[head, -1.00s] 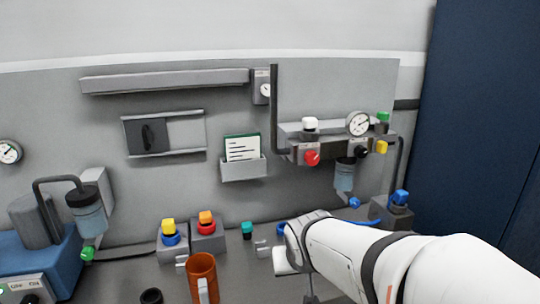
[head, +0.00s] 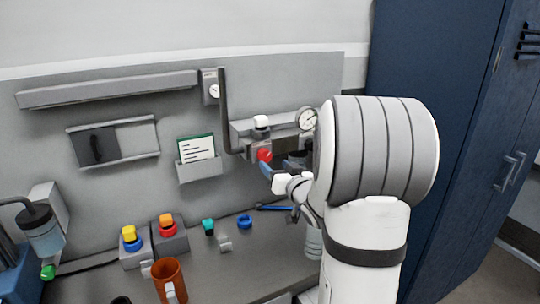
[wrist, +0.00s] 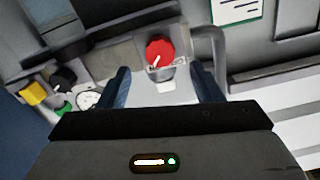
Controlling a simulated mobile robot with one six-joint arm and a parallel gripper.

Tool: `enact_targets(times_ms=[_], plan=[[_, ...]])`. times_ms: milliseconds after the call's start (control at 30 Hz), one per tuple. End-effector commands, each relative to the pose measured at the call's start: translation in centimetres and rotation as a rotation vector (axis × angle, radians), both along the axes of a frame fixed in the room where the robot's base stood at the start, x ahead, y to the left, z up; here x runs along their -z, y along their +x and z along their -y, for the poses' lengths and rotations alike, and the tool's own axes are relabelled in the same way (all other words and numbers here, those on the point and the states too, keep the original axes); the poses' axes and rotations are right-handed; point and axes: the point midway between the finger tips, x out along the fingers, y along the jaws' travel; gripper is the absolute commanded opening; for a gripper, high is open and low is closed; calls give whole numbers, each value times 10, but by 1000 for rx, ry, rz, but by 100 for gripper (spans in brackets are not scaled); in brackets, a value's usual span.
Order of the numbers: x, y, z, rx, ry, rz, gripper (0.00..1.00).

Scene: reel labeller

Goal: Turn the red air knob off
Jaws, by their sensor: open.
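The red air knob (head: 265,154) sits on the front of the grey valve block on the back panel, below a white knob. In the wrist view the red knob (wrist: 159,49) is round with a white pointer line, and a small label lies beside it, too small to read in full. My gripper (wrist: 164,80) is open, its two dark blue fingers spread wide apart. The knob shows beyond the fingertips, between their lines and apart from them. In the head view my gripper (head: 268,172) is just below and in front of the knob; my arm hides part of the block.
A pressure gauge (head: 307,118) and a white knob (head: 261,121) stand close to the red knob. A black knob (wrist: 63,78) and a yellow knob (wrist: 33,92) are beside it. A card holder (head: 200,169) hangs to the left. An orange mug (head: 170,280) stands on the bench.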

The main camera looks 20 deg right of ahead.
Motion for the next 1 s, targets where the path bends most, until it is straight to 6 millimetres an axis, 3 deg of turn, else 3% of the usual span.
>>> enact_targets(times_ms=[200, 400, 733, 1000], plan=[[-2, 38, -2, -1, 0, -1, 59], [-1, 58, -3, 1, 0, -1, 59], [0, 63, -3, 1, -1, -1, 59], [0, 62, -4, 0, -1, -1, 37]])
